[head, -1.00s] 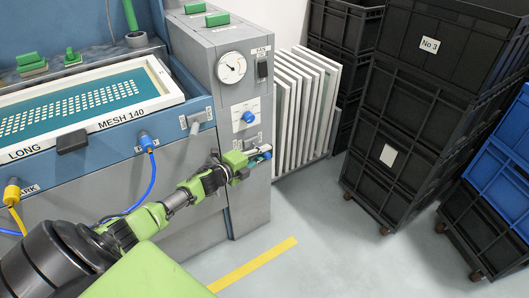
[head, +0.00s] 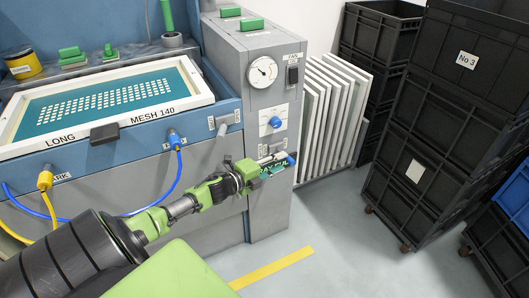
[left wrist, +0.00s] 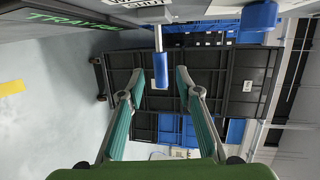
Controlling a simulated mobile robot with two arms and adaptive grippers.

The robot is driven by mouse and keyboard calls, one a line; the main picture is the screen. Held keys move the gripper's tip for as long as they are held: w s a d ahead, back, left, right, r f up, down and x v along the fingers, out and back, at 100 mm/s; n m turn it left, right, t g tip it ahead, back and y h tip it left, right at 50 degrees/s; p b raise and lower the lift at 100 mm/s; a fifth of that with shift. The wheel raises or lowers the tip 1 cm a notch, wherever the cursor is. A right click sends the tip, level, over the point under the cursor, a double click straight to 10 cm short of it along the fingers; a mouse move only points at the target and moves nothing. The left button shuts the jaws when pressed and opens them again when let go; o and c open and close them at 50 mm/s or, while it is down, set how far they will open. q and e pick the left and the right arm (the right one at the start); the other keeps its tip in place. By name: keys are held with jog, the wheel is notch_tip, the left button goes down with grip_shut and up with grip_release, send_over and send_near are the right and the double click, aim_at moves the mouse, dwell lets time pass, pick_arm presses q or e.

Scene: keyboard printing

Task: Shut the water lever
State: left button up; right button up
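The water lever has a blue grip on a thin metal stem. It shows in the left wrist view (left wrist: 161,71), hanging below a partly cut-off label on the grey cabinet. In the head view its blue end (head: 291,160) shows beside my gripper, low on the cabinet front. My left gripper (head: 283,163) is at the lever. In the left wrist view its two green fingers (left wrist: 160,78) stand apart, one on each side of the blue grip, with visible gaps. Whether the grip lies fully between the fingertips or just beyond them I cannot tell. My right gripper is not in view.
The grey cabinet (head: 262,210) carries a round gauge (head: 263,70) and a blue knob (head: 276,122) above the lever. White panels (head: 325,115) stand to its right, then stacked black crates (head: 425,150). Blue and yellow hoses hang at left. Floor in front is clear.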

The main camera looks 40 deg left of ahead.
pick_arm(q)
jog(key=d+v, duration=0.1)
jog(key=v, duration=0.6)
jog(key=shift+a, duration=0.45)
jog(key=shift+s, duration=0.1)
